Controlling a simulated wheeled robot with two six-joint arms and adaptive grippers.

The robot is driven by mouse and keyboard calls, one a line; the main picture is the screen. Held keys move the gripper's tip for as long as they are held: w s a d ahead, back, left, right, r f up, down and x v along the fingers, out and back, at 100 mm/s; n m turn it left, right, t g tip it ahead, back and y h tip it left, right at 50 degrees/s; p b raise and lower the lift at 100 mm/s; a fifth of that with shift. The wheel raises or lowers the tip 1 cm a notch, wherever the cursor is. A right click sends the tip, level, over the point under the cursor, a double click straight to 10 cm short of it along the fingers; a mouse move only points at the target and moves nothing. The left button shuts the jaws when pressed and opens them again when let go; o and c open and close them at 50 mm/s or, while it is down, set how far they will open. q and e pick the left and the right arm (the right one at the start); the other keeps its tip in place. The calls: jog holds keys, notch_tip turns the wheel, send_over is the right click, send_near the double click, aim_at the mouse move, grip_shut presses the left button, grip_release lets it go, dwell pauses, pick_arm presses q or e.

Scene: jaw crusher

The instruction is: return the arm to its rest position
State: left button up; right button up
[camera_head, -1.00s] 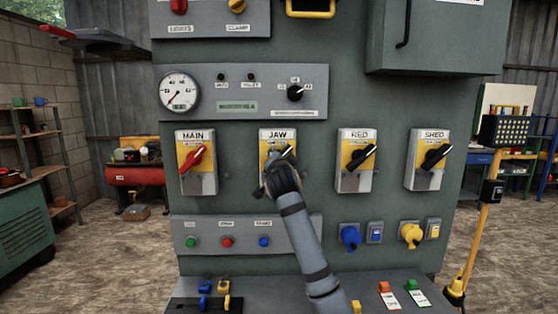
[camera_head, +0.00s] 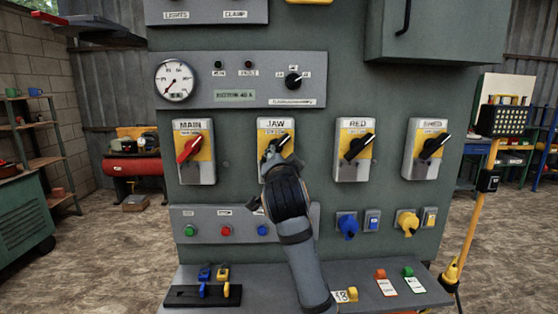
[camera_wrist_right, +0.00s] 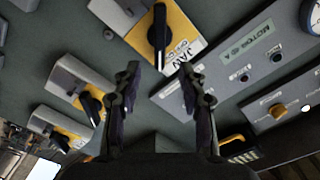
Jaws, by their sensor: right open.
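My right arm (camera_head: 302,262) rises from the bottom middle of the head view. Its gripper (camera_head: 270,156) is in front of the lower part of the JAW switch (camera_head: 276,125). In the right wrist view the two dark fingers of the gripper (camera_wrist_right: 158,78) are spread apart with nothing between them. The JAW switch with its black handle (camera_wrist_right: 159,36) lies beyond the fingertips, and a gap seems to separate them. In the head view the JAW handle tilts up to the right, partly hidden by the gripper. My left gripper is not in view.
The MAIN switch (camera_head: 193,175) with a red handle is to the left; the RED (camera_head: 354,170) and SHED (camera_head: 424,168) switches are to the right. Push buttons (camera_head: 226,231) sit below. A ledge (camera_head: 265,288) with padlocks and tags juts out at the bottom.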

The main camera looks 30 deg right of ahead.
dwell(0.4)
jog(key=s+a+f+n+g+y, duration=0.2)
jog(key=s+f+n, duration=0.15)
jog(key=f, duration=0.85)
jog(key=s+a+f+n+g+y, duration=0.2)
jog(key=s+a+f+n, duration=0.15)
jog(key=f, duration=0.75)
jog(key=s+a+f+n+g+y, duration=0.2)
jog(key=f+n, duration=0.2)
jog(key=f, duration=0.8)
jog(key=s+a+f+n+g+y, duration=0.1)
jog(key=s+a+f+n+g, duration=0.15)
jog(key=s+f, duration=0.55)
jog(key=s+a+f+n+g+y, duration=0.2)
jog(key=s+f+n+g, duration=0.1)
jog(key=s+f, duration=0.55)
jog(key=s+d+f+g+p, duration=0.1)
jog(key=s+f+p, duration=0.1)
jog(key=f, duration=0.8)
jog(key=s+d+f+g+p, duration=0.1)
jog(key=s+d+f+p, duration=0.1)
jog(key=f, duration=0.9)
jog(key=s+f+p, duration=0.1)
jog(key=s+f, duration=0.5)
jog(key=s, duration=0.3)
jog(key=s+f+p, duration=0.1)
jog(key=s+f, duration=0.5)
jog(key=s, duration=0.3)
jog(key=shift+d+f+m, duration=0.2)
jog(key=shift+d+m, duration=0.15)
